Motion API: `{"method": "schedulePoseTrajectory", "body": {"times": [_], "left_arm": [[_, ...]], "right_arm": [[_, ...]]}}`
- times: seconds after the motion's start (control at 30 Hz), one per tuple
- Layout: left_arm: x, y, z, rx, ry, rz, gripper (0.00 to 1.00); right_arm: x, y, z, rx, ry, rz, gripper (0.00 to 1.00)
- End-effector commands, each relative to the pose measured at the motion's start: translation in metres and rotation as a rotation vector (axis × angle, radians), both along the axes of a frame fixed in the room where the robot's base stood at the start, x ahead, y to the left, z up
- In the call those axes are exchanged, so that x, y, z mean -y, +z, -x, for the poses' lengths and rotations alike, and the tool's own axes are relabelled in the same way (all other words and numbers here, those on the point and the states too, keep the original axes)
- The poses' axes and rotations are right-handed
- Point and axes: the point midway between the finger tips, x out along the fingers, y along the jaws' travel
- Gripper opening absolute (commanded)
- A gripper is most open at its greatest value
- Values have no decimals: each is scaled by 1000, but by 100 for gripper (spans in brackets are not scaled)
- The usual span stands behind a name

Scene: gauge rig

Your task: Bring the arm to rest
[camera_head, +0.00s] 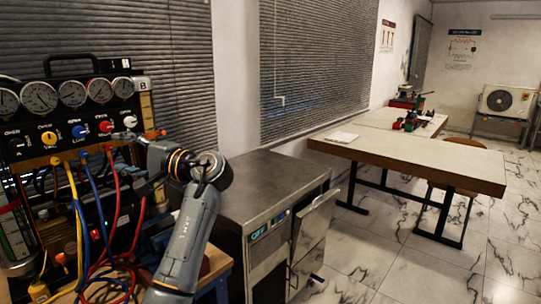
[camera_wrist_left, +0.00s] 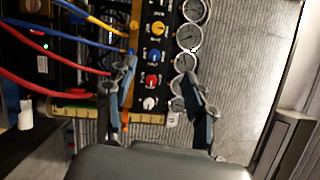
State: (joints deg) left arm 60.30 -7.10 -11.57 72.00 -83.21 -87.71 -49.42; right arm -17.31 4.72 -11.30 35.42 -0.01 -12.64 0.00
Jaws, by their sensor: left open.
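My left arm rises from the bottom of the head view, bends, and reaches left to the gauge rig. My left gripper (camera_head: 138,143) is at the right end of the rig's knob row, seen side-on. In the left wrist view the gripper (camera_wrist_left: 161,82) has its two fingers wide apart with nothing held between them. The red knob (camera_wrist_left: 152,81) and white knob (camera_wrist_left: 149,103) show in the gap behind. One finger overlaps the hose ends, and I cannot tell whether it touches them. My right gripper is in neither view.
The gauge rig (camera_head: 65,115) has several round gauges, coloured knobs and hanging yellow, blue and red hoses (camera_head: 115,195). A steel cabinet (camera_head: 270,185) with an open door (camera_head: 314,225) stands right of my arm. A wooden table (camera_head: 420,160) stands further right.

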Motion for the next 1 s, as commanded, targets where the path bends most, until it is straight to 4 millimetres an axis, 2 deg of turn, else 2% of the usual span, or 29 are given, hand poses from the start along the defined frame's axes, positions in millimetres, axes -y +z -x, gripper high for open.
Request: {"method": "schedulePoseTrajectory", "body": {"times": [0.07, 0.33, 0.47, 0.57, 0.67, 0.77, 0.87, 0.9, 1.0], "left_arm": [[-2, -12, 0, -3, -8, 16, 54], [-6, -61, 0, 0, -53, 105, 54], [-8, -97, 3, 0, -82, 169, 54], [-10, -131, 8, 1, -106, 233, 54], [-11, -173, 17, 0, -133, 314, 54], [-11, -226, 34, 2, -163, 423, 54], [-6, -292, 64, 4, -191, 575, 54], [-3, -318, 80, 6, -200, 643, 54], [8, -375, 125, 10, -210, 816, 54]], "right_arm": [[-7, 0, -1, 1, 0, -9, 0], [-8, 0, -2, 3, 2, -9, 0], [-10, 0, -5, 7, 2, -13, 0], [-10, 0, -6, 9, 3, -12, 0], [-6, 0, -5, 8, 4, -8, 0], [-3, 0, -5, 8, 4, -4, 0], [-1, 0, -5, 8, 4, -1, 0], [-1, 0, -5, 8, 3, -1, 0], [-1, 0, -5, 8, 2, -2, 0]]}}
